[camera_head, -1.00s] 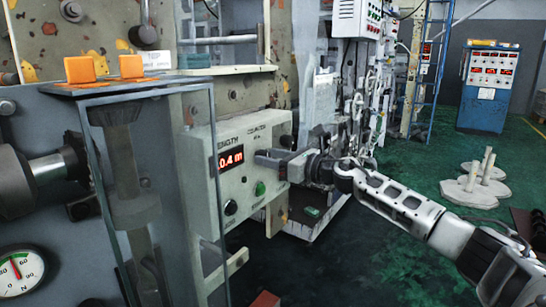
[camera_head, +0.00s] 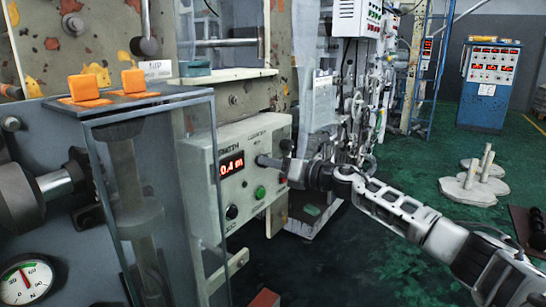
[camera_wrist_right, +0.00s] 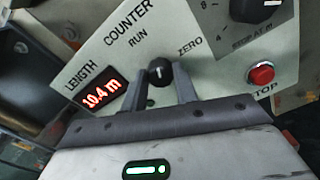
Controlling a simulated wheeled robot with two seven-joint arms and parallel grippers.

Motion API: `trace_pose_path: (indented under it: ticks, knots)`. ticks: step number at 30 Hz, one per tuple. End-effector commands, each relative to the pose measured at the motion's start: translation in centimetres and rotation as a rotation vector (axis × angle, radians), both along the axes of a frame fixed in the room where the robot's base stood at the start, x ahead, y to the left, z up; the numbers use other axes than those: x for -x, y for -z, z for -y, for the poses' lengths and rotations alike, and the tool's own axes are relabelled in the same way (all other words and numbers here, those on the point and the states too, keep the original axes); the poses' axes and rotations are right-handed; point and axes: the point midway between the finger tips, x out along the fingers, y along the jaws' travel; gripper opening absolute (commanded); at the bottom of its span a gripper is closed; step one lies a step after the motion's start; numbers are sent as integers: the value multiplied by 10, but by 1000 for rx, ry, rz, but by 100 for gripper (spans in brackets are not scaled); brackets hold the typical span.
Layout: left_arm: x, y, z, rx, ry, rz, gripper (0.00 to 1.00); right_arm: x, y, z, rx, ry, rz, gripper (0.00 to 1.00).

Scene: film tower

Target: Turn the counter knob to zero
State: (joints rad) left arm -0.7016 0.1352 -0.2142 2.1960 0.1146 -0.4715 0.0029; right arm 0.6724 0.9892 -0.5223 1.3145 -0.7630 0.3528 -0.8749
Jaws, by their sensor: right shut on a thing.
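The counter panel (camera_head: 235,190) is a pale box with a red lit length display (camera_head: 231,165). In the right wrist view the display (camera_wrist_right: 102,93) reads 10.4 m. The small black counter knob (camera_wrist_right: 160,71) sits between the printed words RUN and ZERO. My right gripper (camera_head: 263,161) reaches the panel from the right. In the right wrist view, its two fingers (camera_wrist_right: 161,86) are on either side of the knob, shut on it. The knob's pointer direction is hard to make out. In the head view the fingers hide the knob. My left gripper is out of view.
A red stop button (camera_wrist_right: 261,75) and a larger black dial (camera_wrist_right: 258,8) are on the panel to the right of the knob. A green button (camera_head: 260,192) and a black knob (camera_head: 232,212) are below the display. A glass-sided case (camera_head: 165,150) stands left.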

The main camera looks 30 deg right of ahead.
Motion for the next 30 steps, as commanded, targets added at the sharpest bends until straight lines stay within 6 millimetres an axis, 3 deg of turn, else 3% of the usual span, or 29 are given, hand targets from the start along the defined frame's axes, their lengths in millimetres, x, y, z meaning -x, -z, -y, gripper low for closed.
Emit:
trace_pose_path:
  ticks: [11, 30]
  knots:
    - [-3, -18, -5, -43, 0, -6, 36, 0, -3, 1, -334, 1, -138, 6]
    - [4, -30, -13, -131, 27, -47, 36, -1, -1, 3, -869, 2, -359, 6]
